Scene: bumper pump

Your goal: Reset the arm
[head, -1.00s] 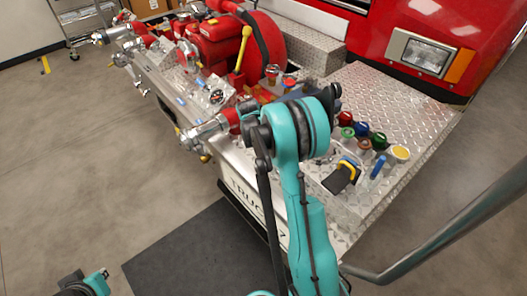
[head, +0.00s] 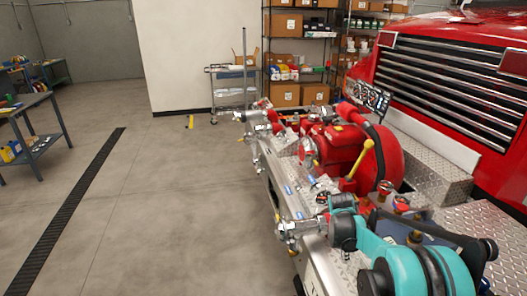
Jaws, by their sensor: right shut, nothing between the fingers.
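My right arm, teal and dark grey, comes in at the lower right, over the bumper's front part. Its gripper end (head: 342,230) is small and dark, beside a silver hose fitting (head: 292,228) on the pump's near side. I cannot tell whether it touches the fitting. The gripper is shut and empty; its fingers are largely hidden by the arm. My left arm and gripper are out of view. The red bumper pump (head: 335,150) with its yellow lever (head: 361,158) sits on the bumper.
The red truck front with its grille (head: 450,90) stands at the right. A workbench (head: 38,125) is at the far left. A cart (head: 232,95) and shelves of boxes (head: 283,95) stand at the back.

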